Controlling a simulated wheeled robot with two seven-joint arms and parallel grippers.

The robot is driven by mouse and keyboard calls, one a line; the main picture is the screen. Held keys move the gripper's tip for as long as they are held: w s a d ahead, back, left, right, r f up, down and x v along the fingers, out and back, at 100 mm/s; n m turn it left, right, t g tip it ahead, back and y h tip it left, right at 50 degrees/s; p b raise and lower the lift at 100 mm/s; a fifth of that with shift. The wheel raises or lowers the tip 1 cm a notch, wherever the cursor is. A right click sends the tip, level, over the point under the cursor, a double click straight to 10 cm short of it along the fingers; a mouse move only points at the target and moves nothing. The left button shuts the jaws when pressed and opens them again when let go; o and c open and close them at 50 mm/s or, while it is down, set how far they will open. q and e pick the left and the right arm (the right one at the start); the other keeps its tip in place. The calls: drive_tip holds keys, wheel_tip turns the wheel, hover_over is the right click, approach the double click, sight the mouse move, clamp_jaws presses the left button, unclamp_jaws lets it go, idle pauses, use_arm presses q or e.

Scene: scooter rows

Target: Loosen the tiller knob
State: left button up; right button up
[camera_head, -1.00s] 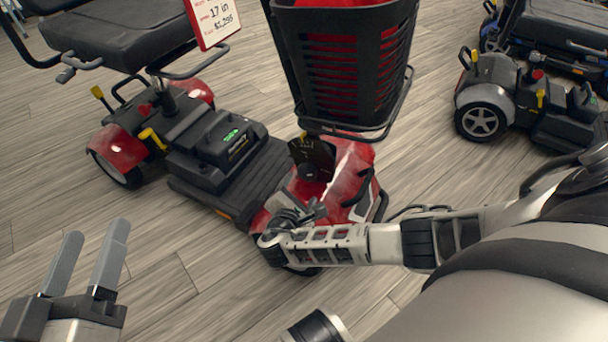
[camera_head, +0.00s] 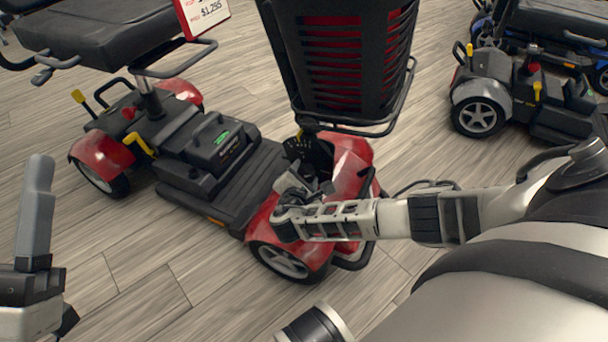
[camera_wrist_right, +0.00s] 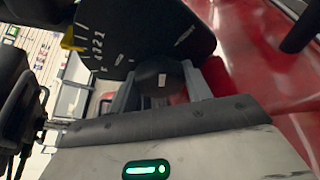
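The tiller knob (camera_wrist_right: 158,77) is a dark round knob with a small pale mark, below a black plate with white scale marks (camera_wrist_right: 130,35) in the right wrist view. My right gripper (camera_wrist_right: 160,83) has its grey fingers apart on either side of the knob. Some red shows between the knob and the right-hand finger; I cannot tell whether the tips touch it. In the head view my right gripper (camera_head: 308,183) is at the red scooter's front (camera_head: 348,165) and largely hides the knob. My left gripper (camera_head: 36,205) is at the left edge, seen nearly edge-on, away from the scooter.
A black basket (camera_head: 345,70) with red inside stands above the scooter's front. The scooter's seat (camera_head: 90,35) and a price sign (camera_head: 203,14) are at the upper left. Another scooter (camera_head: 480,105) stands at the right.

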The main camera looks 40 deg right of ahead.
drive_tip(key=shift+c, duration=0.9)
